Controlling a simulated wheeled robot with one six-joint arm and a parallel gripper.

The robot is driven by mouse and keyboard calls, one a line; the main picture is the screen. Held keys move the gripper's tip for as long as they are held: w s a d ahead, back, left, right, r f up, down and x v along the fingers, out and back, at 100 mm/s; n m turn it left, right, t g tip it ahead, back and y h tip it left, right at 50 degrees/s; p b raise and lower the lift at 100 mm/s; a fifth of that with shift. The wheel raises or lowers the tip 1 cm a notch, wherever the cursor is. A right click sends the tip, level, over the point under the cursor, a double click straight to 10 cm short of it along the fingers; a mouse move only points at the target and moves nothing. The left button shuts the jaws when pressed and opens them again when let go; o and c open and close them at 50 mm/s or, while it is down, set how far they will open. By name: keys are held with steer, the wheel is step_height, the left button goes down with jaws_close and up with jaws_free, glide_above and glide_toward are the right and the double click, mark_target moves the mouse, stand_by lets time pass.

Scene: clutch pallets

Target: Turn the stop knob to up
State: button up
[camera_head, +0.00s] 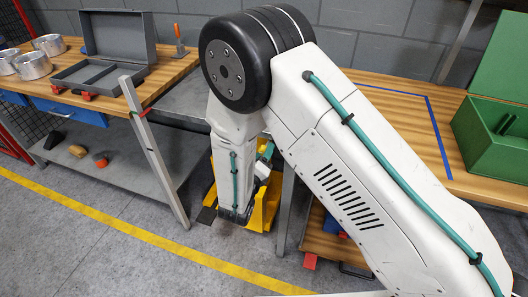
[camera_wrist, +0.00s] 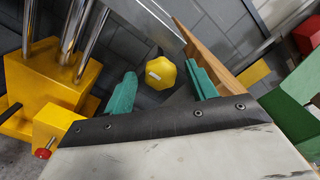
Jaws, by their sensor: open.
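A yellow, many-sided knob (camera_wrist: 164,79), with a small pale mark on its face, shows in the wrist view. It appears between the two teal fingers of my gripper (camera_wrist: 158,68), which are spread apart. I see no finger touching the knob, and its depth from the fingertips is hard to judge. Left of it stands a yellow machine body (camera_wrist: 50,78) with bright metal columns. In the head view a yellow machine (camera_head: 266,204) shows low behind my arm, mostly covered.
A red knob (camera_wrist: 42,153) sits on the machine's front. Wooden benches (camera_head: 181,68) stand on both sides, with an open grey case (camera_head: 118,35) left and a green box (camera_head: 488,150) right. A slanted grey post (camera_head: 153,150) stands left of my arm.

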steer(key=shift+x, duration=0.85)
steer(key=c, duration=1)
